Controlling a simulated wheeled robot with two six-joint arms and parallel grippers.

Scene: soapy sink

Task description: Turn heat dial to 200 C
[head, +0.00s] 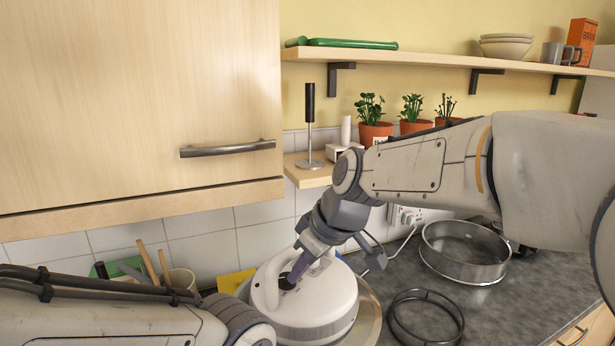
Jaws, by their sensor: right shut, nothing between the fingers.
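A white round appliance lid (315,308) sits at the bottom centre of the head view. A dark dial (286,282) is on its top, partly hidden by my right gripper. My right gripper (298,270) points down at the dial and is shut, with its fingertips at or just above the dial; I cannot tell whether they touch. The dial's markings and setting are too small to read. My left arm crosses the lower left corner, and its gripper is out of the picture.
A metal ring (464,252) and a black wire rack (426,317) lie on the grey counter (530,290) to the right. A yellow cloth or sponge (236,281) is left of the lid. A small shelf with a black-handled stand (309,130) and potted plants (375,125) is behind.

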